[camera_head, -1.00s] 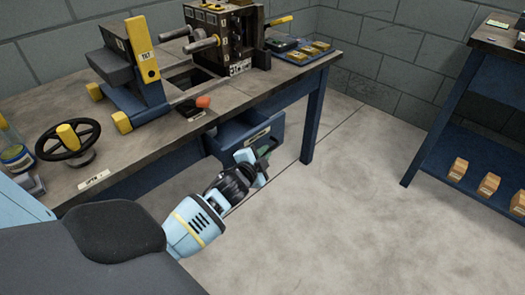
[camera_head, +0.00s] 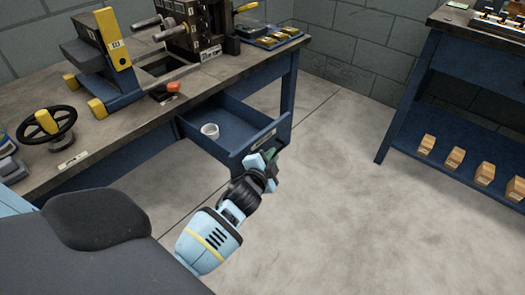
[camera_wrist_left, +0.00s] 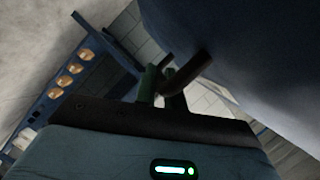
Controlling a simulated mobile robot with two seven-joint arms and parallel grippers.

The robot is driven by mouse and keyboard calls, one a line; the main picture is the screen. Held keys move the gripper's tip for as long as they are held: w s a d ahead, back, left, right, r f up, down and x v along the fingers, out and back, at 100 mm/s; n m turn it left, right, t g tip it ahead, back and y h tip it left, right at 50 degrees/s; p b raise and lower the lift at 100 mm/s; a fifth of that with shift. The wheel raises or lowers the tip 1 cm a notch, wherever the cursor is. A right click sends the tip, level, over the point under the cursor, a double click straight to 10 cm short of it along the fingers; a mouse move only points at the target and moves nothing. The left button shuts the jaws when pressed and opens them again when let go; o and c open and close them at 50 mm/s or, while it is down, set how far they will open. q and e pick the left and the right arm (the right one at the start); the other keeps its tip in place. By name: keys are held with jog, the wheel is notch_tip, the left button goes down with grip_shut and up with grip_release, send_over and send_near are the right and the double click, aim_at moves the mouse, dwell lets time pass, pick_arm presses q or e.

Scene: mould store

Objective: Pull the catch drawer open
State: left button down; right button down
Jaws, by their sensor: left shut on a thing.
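The catch drawer (camera_head: 232,130) is a blue drawer under the workbench, pulled well out, with a small white cup (camera_head: 210,131) inside. My left gripper (camera_head: 272,165) is at the drawer's front, shut on the drawer handle (camera_head: 280,146). In the left wrist view the gripper's fingers (camera_wrist_left: 160,86) meet a dark handle bar (camera_wrist_left: 188,73) beside the dark blue drawer front (camera_wrist_left: 250,60). Most of the handle is hidden by the gripper in the head view. My right gripper is not in view.
The workbench (camera_head: 105,133) carries a handwheel (camera_head: 47,131), a yellow-levered device (camera_head: 113,40) and a dark mould block (camera_head: 192,28). A blue shelf (camera_head: 460,150) with several wooden blocks stands at right. The floor (camera_head: 340,210) between is clear.

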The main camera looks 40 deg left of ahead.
pick_arm(q)
jog(key=d, duration=0.4)
jog(key=shift+s, duration=0.2)
jog(key=c, duration=1.5)
grip_release()
